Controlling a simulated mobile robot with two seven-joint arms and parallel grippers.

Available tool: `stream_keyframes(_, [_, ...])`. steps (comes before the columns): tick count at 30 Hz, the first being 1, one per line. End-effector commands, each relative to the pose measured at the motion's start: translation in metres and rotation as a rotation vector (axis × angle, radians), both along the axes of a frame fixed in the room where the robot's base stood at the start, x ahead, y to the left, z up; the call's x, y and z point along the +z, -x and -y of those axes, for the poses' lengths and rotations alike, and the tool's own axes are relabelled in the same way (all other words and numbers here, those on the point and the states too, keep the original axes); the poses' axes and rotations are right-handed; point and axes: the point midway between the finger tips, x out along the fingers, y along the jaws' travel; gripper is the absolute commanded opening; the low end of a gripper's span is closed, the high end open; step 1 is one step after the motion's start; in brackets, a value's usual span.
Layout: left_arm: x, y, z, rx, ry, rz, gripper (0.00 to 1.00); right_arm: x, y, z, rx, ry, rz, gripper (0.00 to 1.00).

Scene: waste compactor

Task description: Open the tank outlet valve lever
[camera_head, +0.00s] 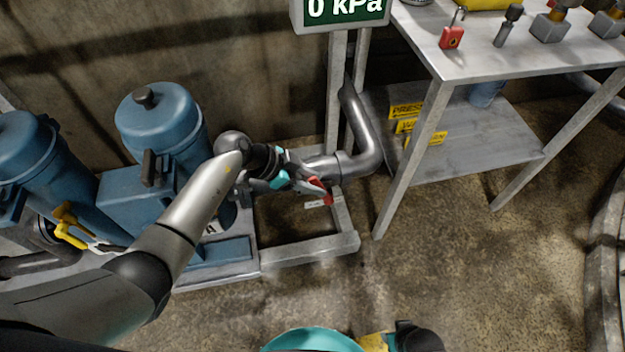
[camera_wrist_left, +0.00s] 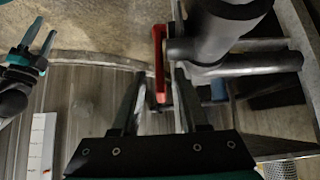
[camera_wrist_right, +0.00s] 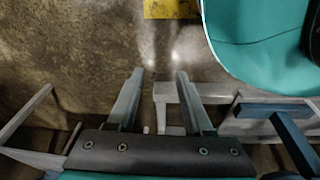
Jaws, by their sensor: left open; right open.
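The red valve lever (camera_head: 327,197) is by the grey outlet pipe (camera_head: 362,135), partly hidden by my left gripper (camera_head: 312,186) in the head view. In the left wrist view the lever (camera_wrist_left: 158,58) is a long red bar beside the dark pipe. The fingertips of my left gripper (camera_wrist_left: 160,72) are apart, with the red bar between them in the picture. Whether either finger touches it I cannot tell. In the right wrist view my right gripper (camera_wrist_right: 156,74) is open with nothing between its fingers.
Blue tanks (camera_head: 160,115) stand at left, with a yellow-handled valve (camera_head: 68,222) below. A metal table (camera_head: 475,50) at right carries a red padlock (camera_head: 452,37) and yellow signs on its lower shelf. A 0 kPa display (camera_head: 343,10) stands behind.

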Motion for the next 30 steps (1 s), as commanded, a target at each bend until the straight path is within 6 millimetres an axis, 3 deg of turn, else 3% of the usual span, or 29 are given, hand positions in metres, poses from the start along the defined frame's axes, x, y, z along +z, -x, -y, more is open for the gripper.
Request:
stream_keyframes(11, [0.008,0.001,-0.005,0.001,0.000,0.000,0.44,-0.008,0.012,0.009,0.001,0.009,-0.002,0.51])
stream_keyframes(23, [0.019,0.005,-0.015,0.001,0.000,0.000,0.44,-0.022,0.043,0.033,0.002,0.030,-0.006,0.51])
stream_keyframes(30, [0.036,0.009,-0.029,0.001,-0.001,-0.002,0.44,-0.012,0.075,0.039,0.004,0.032,-0.026,0.51])
